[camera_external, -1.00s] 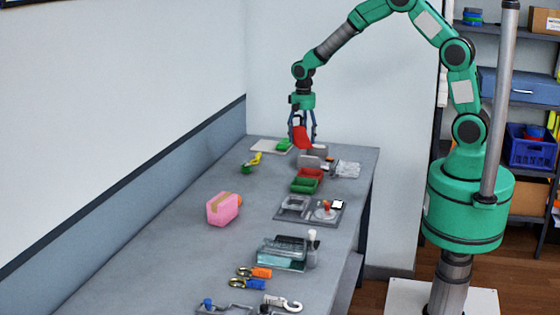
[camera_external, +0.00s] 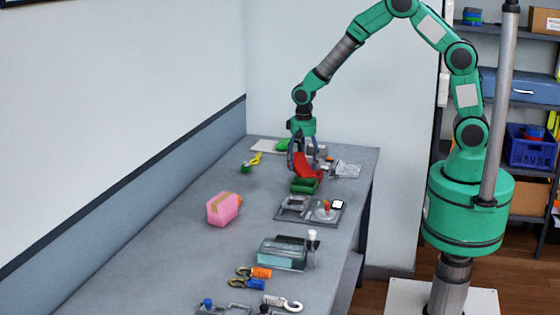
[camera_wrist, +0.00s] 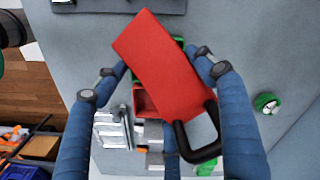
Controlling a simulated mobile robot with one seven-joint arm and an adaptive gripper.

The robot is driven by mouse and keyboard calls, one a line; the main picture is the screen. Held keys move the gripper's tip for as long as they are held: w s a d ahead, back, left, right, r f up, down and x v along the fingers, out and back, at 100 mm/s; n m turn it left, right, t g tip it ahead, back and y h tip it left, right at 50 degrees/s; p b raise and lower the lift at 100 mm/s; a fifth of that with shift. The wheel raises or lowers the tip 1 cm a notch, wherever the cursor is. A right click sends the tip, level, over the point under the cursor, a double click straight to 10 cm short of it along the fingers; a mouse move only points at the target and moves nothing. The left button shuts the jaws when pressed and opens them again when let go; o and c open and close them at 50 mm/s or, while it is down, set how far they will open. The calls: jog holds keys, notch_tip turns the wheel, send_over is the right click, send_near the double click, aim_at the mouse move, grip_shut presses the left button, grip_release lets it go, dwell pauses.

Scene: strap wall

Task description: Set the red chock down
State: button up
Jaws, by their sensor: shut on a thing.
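The red chock (camera_external: 305,167) is a red wedge-like block with a black loop handle. My gripper (camera_external: 302,156) is shut on it, with the blue fingers on either side. In the wrist view the chock (camera_wrist: 165,62) hangs tilted between the fingers, its black handle toward the bottom right. In the external view it is over a green block (camera_external: 303,186) on the bench. Whether they touch, I cannot tell. The wrist view shows part of a red tray (camera_wrist: 147,102) and green edges behind the chock, which hides most of them.
The bench (camera_external: 180,250) holds a pink block (camera_external: 223,209), a grey tray (camera_external: 293,214) with small parts and a clear teal box (camera_external: 281,255). A green-and-yellow tape item (camera_external: 250,163) is at the far left. The bench left of the chock is mostly clear.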

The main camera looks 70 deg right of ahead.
jog(key=shift+w+f, duration=0.1)
jog(key=shift+f, duration=1.65)
jog(key=shift+w, duration=0.1)
jog(key=b, duration=0.2)
send_over(265, 185)
jog(key=shift+w+d+f, duration=0.15)
jog(key=shift+d+f, duration=0.1)
jog(key=shift+f, duration=0.5)
jog(key=shift+f, duration=1.75)
jog(key=shift+f, duration=0.1)
jog(key=o, duration=1.5)
jog(key=shift+c, duration=0.2)
